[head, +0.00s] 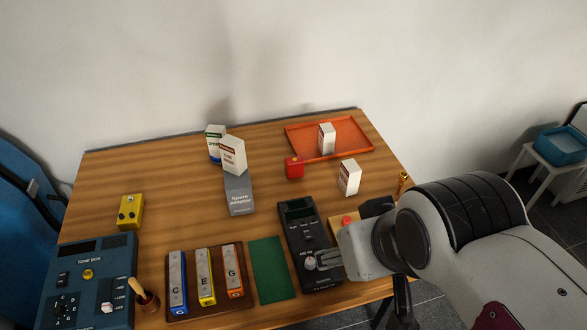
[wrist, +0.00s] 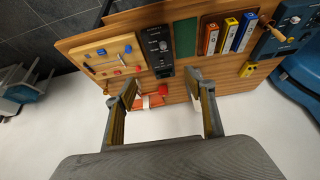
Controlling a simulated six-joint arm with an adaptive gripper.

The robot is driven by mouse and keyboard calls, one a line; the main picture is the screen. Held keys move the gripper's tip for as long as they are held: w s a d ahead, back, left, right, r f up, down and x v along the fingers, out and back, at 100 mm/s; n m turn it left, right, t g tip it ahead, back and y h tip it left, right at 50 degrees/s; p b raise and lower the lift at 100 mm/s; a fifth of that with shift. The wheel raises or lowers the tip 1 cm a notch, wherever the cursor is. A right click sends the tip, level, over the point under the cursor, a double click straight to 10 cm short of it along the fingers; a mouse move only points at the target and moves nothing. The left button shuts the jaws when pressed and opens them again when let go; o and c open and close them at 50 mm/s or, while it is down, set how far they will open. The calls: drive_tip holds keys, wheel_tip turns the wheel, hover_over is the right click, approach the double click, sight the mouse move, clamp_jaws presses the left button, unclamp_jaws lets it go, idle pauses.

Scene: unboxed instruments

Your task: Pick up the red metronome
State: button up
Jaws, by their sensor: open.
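The red metronome (head: 294,168) is a small red block standing on the wooden table, just left of the orange tray's front corner. It also shows in the wrist view (wrist: 162,90), small and between my fingers in the picture, but well beyond them. My gripper (head: 322,260) is open and empty.
White boxes stand near the metronome: one right (head: 349,178), one in the orange tray (head: 362,147), others left by a grey box (head: 239,192). Nearer are the black device (head: 296,212), green mat (head: 271,268), chime bars (head: 205,277) and blue tone box (head: 90,275). A yellow pedal (head: 130,212) sits left.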

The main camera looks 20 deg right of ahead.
drive_tip(key=shift+o, duration=0.6)
drive_tip(key=shift+w, duration=0.1)
drive_tip(key=t, duration=0.5)
hover_over(297, 164)
drive_tip(key=s, duration=1.2)
wheel_tip(297, 164, down, 12)
drive_tip(key=shift+t, duration=0.8)
drive_tip(key=shift+w+f, duration=1.1)
drive_tip(key=shift+f, duration=0.55)
drive_tip(key=shift+w+f, duration=1.15)
drive_tip(key=shift+f, duration=0.55)
drive_tip(key=shift+w+f, duration=1.1)
drive_tip(key=shift+f, duration=0.55)
